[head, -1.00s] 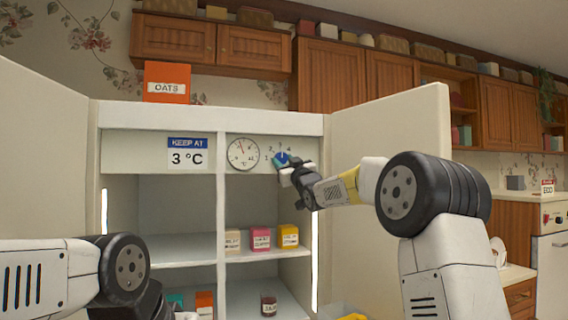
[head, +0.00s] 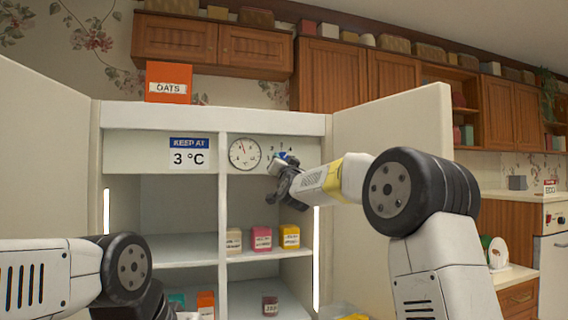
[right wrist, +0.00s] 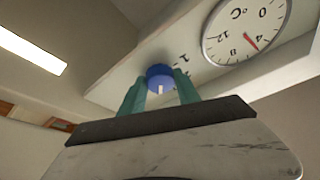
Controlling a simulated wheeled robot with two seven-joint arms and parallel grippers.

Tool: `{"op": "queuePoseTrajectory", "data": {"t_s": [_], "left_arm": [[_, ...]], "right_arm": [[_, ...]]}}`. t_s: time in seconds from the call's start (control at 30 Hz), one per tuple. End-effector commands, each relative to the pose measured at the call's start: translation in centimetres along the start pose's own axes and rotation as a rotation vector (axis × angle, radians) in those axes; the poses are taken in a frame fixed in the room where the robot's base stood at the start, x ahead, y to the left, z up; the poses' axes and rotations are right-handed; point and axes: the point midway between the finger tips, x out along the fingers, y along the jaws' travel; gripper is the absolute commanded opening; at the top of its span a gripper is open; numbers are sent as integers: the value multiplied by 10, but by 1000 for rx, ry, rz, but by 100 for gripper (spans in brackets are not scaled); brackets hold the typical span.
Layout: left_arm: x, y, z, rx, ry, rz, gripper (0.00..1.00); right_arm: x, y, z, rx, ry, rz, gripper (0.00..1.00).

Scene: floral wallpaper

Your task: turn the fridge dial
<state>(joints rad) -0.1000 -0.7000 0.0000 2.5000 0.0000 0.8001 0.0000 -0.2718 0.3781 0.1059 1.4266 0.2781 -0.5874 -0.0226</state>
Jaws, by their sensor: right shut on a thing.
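The blue fridge dial (head: 283,155) sits on the white panel at the fridge's top, right of the round gauge (head: 244,154). My right gripper (head: 281,162) is at the dial. In the right wrist view, its teal fingers stand on both sides of the blue dial (right wrist: 160,72), shut on it. A white mark shows on the dial's lower side there. The gauge (right wrist: 246,30) shows a red needle between 4 and 8. A sign (head: 189,153) reads "KEEP AT 3 °C". My left arm shows at lower left; its gripper is out of view.
The open fridge (head: 222,230) has doors swung out on both sides. Small boxes (head: 261,238) and a jar (head: 270,305) stand on its shelves. An orange oats box (head: 168,82) stands on top. The right door (head: 390,130) is behind my right arm.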

Motion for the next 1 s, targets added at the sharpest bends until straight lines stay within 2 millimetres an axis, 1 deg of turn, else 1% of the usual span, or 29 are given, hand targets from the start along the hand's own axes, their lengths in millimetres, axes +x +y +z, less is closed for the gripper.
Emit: {"op": "queuePoseTrajectory", "data": {"t_s": [0.3,0.7,0.73,0.8,0.83,1.0], "left_arm": [[0,0,0,0,0,0,36],[0,0,0,0,0,0,36],[0,0,0,0,0,0,36],[0,0,0,0,0,0,36],[0,0,0,0,0,0,36],[0,0,0,0,0,0,36]], "right_arm": [[0,-1,1,72,-2,30,0],[0,0,1,77,-1,33,0],[0,-1,1,77,-1,33,42],[0,0,1,77,-1,33,56],[0,-1,0,77,-1,32,60],[0,-1,0,76,-1,32,60]]}}
